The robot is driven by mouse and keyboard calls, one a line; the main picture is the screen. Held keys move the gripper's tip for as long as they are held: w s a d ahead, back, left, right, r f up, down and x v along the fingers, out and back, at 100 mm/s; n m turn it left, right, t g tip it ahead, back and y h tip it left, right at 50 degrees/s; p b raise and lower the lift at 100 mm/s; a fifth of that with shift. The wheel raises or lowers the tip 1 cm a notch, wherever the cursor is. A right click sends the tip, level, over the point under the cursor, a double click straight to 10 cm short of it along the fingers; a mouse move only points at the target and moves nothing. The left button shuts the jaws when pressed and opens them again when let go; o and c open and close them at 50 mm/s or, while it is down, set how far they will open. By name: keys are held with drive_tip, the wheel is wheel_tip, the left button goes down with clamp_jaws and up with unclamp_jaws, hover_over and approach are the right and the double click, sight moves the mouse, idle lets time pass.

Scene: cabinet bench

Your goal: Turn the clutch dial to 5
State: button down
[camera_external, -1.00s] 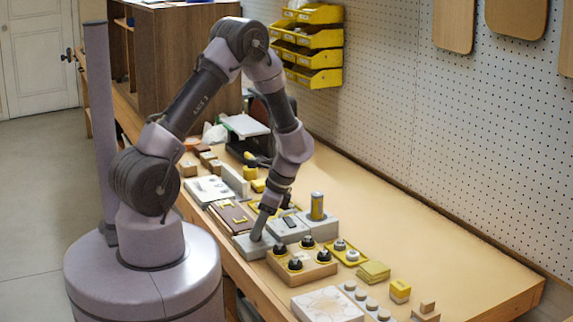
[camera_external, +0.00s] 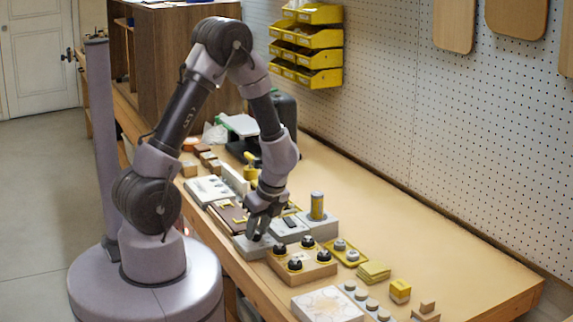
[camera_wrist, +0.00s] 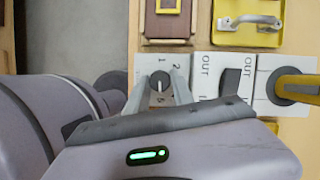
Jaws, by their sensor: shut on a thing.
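The clutch dial (camera_wrist: 160,78) is a small dark round knob with a pale pointer line, on a light grey plate (camera_wrist: 147,62). In the wrist view the numbers 1 and 2 show above it, and another mark below it is too small to read surely. The pointer line runs roughly up and down the picture; I cannot tell which number it marks. My gripper (camera_wrist: 160,88) has one finger on each side of the dial and is shut on it. In the external view my gripper (camera_external: 257,234) points down at the plate (camera_external: 248,249) and mostly hides the dial.
Right of the dial, a grey block with a dark rocker switch (camera_wrist: 231,82) and a yellow-topped post (camera_wrist: 295,88) stand close. A wooden block with several black knobs (camera_external: 302,270) sits in front. The bench is clear toward the pegboard.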

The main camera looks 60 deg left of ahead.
idle(0.4)
drive_tip(key=c, duration=1.1)
unclamp_jaws()
drive_tip(key=p+v, duration=0.8)
drive_tip(key=v, duration=0.9)
drive_tip(key=shift+s+r, duration=0.2)
drive_tip(key=shift+d, duration=0.1)
